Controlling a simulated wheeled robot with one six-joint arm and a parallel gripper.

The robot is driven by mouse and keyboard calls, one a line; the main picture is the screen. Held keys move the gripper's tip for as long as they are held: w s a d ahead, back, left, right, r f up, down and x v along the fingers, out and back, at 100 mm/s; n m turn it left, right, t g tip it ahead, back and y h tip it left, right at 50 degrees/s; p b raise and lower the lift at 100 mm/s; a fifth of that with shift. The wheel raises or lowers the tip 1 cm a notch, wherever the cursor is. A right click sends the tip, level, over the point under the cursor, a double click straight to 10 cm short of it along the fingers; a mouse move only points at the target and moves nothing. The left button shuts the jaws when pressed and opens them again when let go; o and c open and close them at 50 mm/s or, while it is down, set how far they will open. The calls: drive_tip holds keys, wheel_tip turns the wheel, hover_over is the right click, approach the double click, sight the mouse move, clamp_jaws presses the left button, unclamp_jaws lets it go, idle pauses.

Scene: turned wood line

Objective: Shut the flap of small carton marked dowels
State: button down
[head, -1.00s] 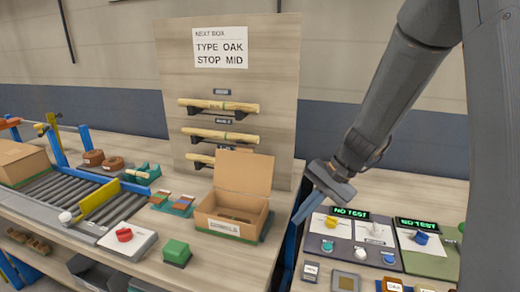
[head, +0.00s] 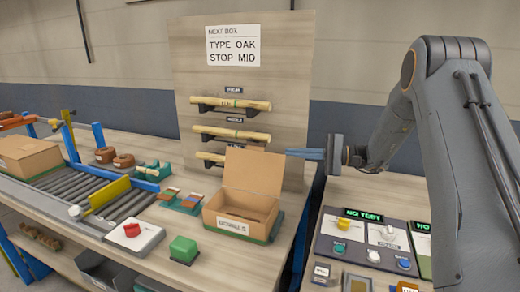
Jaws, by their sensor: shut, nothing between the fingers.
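The small carton (head: 231,229) stands on the wooden bench, with a label on its front that seems to read dowels. Its flap (head: 254,172) stands up and open at the back edge, leaning slightly back. The inside of the carton shows from above and looks mostly empty. My gripper (head: 290,153) is shut and empty. It points left, level with the top of the flap, and its tip is close to the flap's upper right corner. I cannot tell whether it touches the flap or is behind it.
A backboard (head: 290,60) with dowels on racks stands behind the carton. A green block (head: 183,249) and a red knob (head: 132,229) sit left of it. A roller conveyor (head: 80,190) runs further left. A test panel (head: 370,240) is on the right bench, past a gap.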

drive_tip(key=w+a+r+n+p, duration=0.1)
drive_tip(key=w+a+p, duration=0.1)
drive_tip(key=a, duration=0.7)
drive_tip(key=shift+a+r+y+p, duration=0.2)
drive_tip(key=shift+r+y+p, duration=0.2)
drive_tip(key=shift+p, duration=0.4)
